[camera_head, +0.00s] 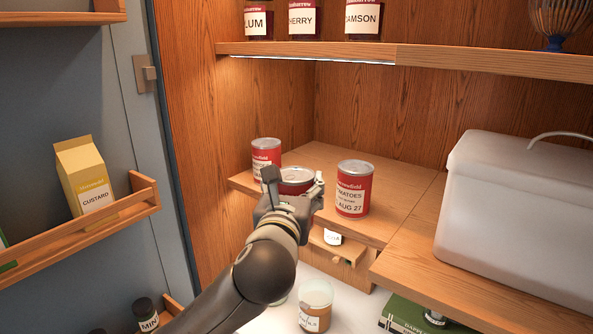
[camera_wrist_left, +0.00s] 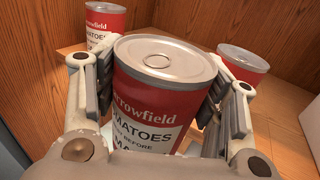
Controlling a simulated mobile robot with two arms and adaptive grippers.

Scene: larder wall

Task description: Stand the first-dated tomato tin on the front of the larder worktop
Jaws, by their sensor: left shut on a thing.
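My left gripper (camera_head: 294,190) is shut on a red tomato tin (camera_head: 297,175) with a silver lid. In the left wrist view the held tin (camera_wrist_left: 160,105) is upright between the fingers, its label reading tomatoes, with a date starting "MA" partly cut off. It is at the front of the wooden worktop (camera_head: 400,182); I cannot tell whether it touches the wood. A second tomato tin (camera_head: 354,188), dated AUG 27, stands to its right. A third red tin (camera_head: 266,152) stands behind left, its date hidden. My right gripper is not in view.
A large pale container (camera_head: 520,210) stands on the right. A shelf (camera_head: 380,52) with several jars hangs above. The left door has a rack with a custard carton (camera_head: 85,178). Below are a small open drawer (camera_head: 338,245), a glass jar (camera_head: 315,305) and a green box (camera_head: 410,318).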

